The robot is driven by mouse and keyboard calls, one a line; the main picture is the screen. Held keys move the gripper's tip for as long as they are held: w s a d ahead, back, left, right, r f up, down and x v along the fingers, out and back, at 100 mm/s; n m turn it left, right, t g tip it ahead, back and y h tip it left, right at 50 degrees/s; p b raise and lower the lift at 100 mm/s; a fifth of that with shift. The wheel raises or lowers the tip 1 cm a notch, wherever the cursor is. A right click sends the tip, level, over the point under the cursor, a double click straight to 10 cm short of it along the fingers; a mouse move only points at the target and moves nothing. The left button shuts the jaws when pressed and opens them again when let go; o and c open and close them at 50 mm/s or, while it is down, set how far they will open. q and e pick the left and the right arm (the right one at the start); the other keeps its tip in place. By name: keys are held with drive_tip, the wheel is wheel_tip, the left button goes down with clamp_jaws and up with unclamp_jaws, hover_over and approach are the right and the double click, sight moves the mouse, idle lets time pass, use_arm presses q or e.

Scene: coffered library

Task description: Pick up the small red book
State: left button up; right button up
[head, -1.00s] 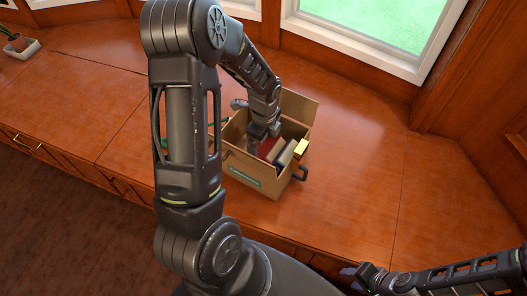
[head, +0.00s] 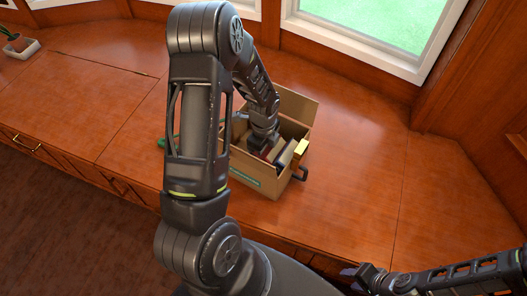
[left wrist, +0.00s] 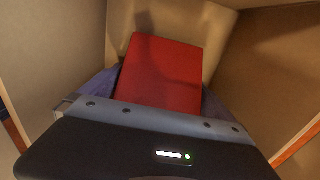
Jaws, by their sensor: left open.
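The small red book (left wrist: 165,72) stands tilted inside a cardboard box (head: 246,178) on the wooden counter. In the left wrist view it lies between the two fingers of my left gripper (left wrist: 156,97), which is open with a finger on either side. Whether the fingers touch the book is not clear. In the head view my left gripper (head: 262,150) reaches down into the box, and its fingertips are hidden; only a sliver of red shows beside it. My right gripper (head: 362,277) is low at the right, away from the box, its jaws too small to read.
The box flap (head: 297,103) is raised at the back. A green item (head: 162,142) lies left of the box. The counter to the right is clear.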

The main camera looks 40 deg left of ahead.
use_arm(q)
drive_tip(key=c, duration=1.5)
drive_tip(key=shift+o, duration=0.2)
drive_tip(key=shift+r, duration=0.1)
wheel_tip(320, 180, up, 10)
drive_tip(key=shift+f+p, duration=0.1)
drive_tip(key=shift+p, duration=0.3)
